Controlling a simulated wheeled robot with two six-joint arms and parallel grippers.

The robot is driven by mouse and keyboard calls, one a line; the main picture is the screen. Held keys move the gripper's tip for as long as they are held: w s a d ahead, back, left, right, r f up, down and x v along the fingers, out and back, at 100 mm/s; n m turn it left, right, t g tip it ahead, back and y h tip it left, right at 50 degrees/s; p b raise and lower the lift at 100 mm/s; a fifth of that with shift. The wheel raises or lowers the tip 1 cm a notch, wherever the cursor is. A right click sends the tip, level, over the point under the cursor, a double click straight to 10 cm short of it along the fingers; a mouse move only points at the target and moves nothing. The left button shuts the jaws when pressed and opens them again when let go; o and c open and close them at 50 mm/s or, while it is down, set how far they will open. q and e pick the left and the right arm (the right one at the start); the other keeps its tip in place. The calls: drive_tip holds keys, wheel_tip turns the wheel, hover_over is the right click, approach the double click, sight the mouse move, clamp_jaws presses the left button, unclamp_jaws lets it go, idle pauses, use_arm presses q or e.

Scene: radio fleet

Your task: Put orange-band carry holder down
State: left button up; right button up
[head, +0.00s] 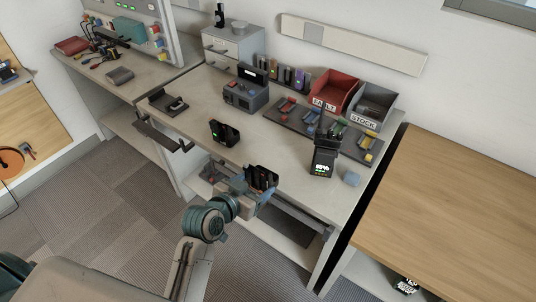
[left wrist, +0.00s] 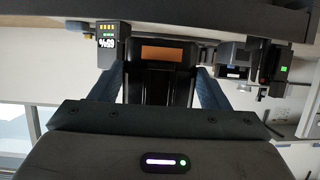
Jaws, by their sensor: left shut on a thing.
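The carry holder (left wrist: 160,85) is black, with an orange band (left wrist: 162,53) across it in the left wrist view. My left gripper (head: 262,184) is shut on it, with a blue finger on each side. In the head view the dark holder (head: 262,175) is at the front edge of the grey bench (head: 205,165), partly hidden by the gripper. I cannot tell whether it touches the bench top. My right gripper is not in view.
A black radio with a lit screen (head: 324,160) stands right of the holder, near a pale blue block (head: 351,178). A dark device (head: 224,133) stands to the left. Behind are a grey unit (head: 246,95), a red bin (head: 334,90) and a grey bin (head: 372,104).

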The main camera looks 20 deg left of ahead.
use_arm(q)
drive_tip(key=w+p, duration=0.1)
drive_tip(key=w, duration=0.3)
drive_tip(key=w+a+p, duration=0.1)
drive_tip(key=w, duration=0.4)
drive_tip(key=w+a+f+p, duration=0.1)
drive_tip(key=w, duration=0.4)
drive_tip(key=shift+w+a, duration=0.1)
drive_tip(key=shift+w, duration=0.05)
drive_tip(key=shift+w+a+p, duration=0.1)
drive_tip(key=shift+w+p, duration=0.25)
drive_tip(key=shift+w, duration=0.3)
wheel_tip(320, 180, down, 3)
drive_tip(key=shift+r+p, duration=0.15)
drive_tip(key=shift+p, duration=0.4)
drive_tip(key=shift+f, duration=0.3)
drive_tip(key=shift+s+f, duration=0.1)
drive_tip(key=shift+f, duration=0.15)
drive_tip(key=o, duration=1)
